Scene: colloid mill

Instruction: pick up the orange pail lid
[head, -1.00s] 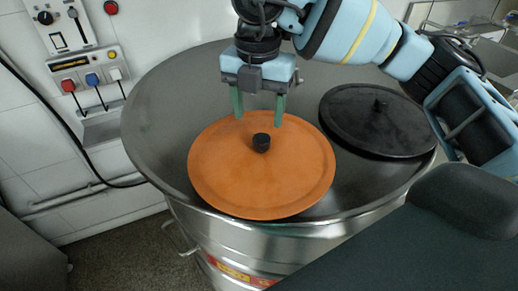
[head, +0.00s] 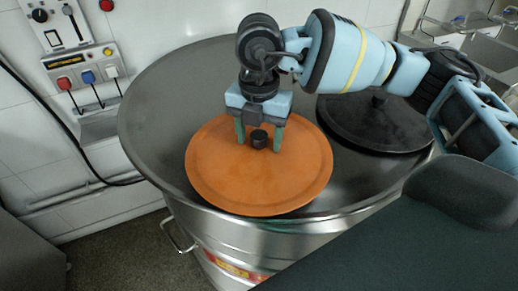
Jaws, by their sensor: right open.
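The orange pail lid (head: 235,180) is a flat round disc with a small black knob (head: 259,139) at its middle. It lies on the dark round metal top of a large steel drum in the head view. My right gripper (head: 259,147) is above the lid, pointing down, with its two green fingers open on the left and right of the knob. Whether the fingers touch the knob or the lid cannot be told. My left gripper is not in view.
A black lid (head: 385,135) with its own knob lies to the right on the metal top (head: 160,125), partly behind my right arm. A control panel (head: 82,72) with plugs and cables is on the left wall. The left part of the top is bare.

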